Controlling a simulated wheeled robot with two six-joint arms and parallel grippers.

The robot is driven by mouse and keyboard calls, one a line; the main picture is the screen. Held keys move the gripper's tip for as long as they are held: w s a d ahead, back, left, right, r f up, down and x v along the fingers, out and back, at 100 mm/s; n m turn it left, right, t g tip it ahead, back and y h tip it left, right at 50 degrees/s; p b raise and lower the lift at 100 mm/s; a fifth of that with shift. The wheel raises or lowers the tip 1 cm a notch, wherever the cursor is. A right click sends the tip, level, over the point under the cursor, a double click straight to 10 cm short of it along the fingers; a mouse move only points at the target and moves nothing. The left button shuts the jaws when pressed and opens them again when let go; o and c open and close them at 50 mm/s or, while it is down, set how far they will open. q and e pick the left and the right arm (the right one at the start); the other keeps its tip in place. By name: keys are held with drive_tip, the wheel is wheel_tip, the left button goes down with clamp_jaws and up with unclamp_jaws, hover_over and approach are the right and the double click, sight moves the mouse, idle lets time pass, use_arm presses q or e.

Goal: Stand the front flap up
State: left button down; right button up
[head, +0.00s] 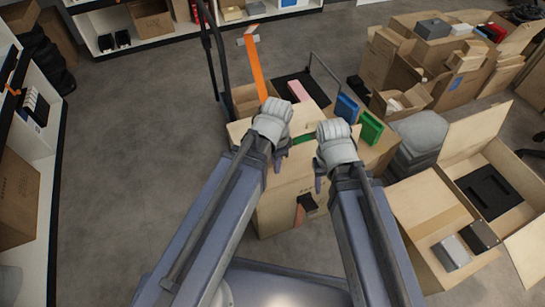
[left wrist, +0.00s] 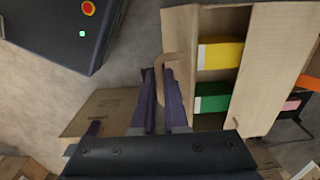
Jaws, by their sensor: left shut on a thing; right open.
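The open carton (head: 283,212) stands on the floor in front of me. In the left wrist view, its opening shows a yellow thing (left wrist: 220,54) and a green thing (left wrist: 212,97) between cardboard panels (left wrist: 283,60). My left gripper (head: 278,158) is at the carton's near upper edge. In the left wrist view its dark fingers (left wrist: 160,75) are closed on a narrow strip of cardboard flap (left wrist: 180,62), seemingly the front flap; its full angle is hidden. My right gripper (head: 318,178) is open and empty, beside the carton's near right side.
An open carton (head: 432,215) with black and grey items lies at the right. A pile of cartons (head: 455,60) stands behind it. An orange strip (head: 256,70) rises behind the carton. The floor (head: 130,150) at the left is clear, up to a white shelf (head: 45,190).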

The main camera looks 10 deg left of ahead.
use_arm(q)
drive_tip(key=c, duration=1)
unclamp_jaws()
drive_tip(key=shift+s+d, duration=0.1)
wheel_tip(320, 180, up, 8)
drive_tip(key=p, duration=0.8)
drive_tip(key=shift+r, duration=0.1)
